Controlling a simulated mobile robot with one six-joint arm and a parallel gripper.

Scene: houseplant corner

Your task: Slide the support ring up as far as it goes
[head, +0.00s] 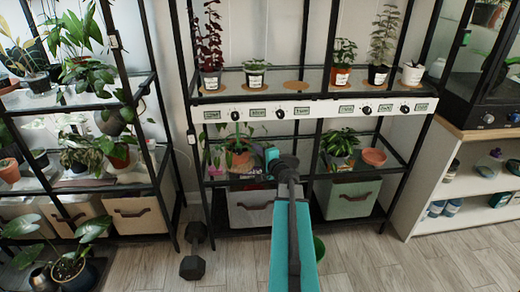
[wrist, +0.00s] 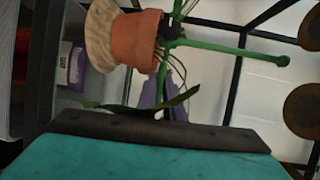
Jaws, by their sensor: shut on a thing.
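The terracotta pot (head: 239,160) with a trailing plant stands on the middle shelf, left of my gripper (head: 271,154). In the wrist view the pot (wrist: 137,40) appears on its side. A green stake (wrist: 235,53) with a rounded end runs out from it to the right. The green support ring (wrist: 162,75) shows as a thin piece crossing the stake close to the pot rim. It runs down behind a dark leaf towards my gripper (wrist: 160,128), whose dark edge fills the bottom. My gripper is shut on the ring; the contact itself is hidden.
The white panel with knobs (head: 310,111) and the upper shelf stand above. A black post (head: 312,165) is close right of my gripper. Another potted plant (head: 340,150) and an empty terracotta pot (head: 374,157) stand farther right. Fabric bins (head: 348,198) are below.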

